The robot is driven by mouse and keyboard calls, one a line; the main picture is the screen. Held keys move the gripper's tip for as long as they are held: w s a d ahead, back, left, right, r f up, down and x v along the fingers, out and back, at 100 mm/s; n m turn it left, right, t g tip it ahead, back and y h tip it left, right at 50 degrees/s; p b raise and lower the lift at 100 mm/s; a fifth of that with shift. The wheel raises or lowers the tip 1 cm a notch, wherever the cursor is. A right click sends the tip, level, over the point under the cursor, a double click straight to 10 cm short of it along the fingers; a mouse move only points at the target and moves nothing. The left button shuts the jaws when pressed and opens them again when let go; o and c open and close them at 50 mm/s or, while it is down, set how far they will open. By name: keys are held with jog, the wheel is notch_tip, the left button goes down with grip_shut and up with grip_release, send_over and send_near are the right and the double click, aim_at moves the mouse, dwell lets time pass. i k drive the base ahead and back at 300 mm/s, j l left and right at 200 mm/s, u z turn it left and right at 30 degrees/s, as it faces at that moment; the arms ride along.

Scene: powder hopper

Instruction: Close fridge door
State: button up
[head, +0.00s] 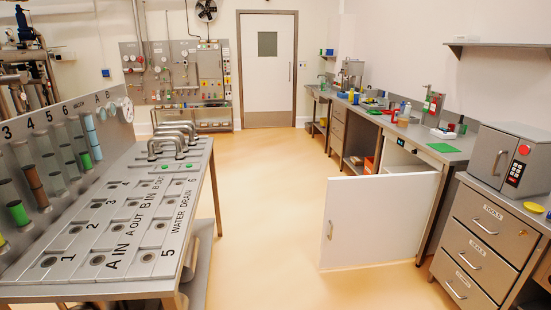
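The fridge door (378,222) is a flat white panel under the right-hand counter. It stands wide open and juts out to the left into the aisle. A small upright handle (330,230) sits near its free left edge. The fridge (402,158) is a white box built in below the counter; a dark control strip shows at its top, and the door hides most of its inside. My gripper is not in view.
A metal bench with numbered plates (120,222) and handles fills the left side. Steel drawers (480,240) with an oven-like box (508,160) on top stand right of the fridge. The tan floor (262,200) between is clear.

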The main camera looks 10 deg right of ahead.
aim_at(367, 219)
jog(key=i+z, duration=0.25)
jog(key=i, duration=0.3)
jog(key=i+j+z, duration=0.25)
jog(key=i, duration=0.25)
jog(key=i+j+z, duration=0.2)
jog(key=i, duration=0.35)
jog(key=i+j+z, duration=0.25)
jog(key=i+j+u, duration=0.15)
jog(key=i, duration=0.35)
jog(key=i+j+u, duration=0.2)
jog(key=i, duration=0.25)
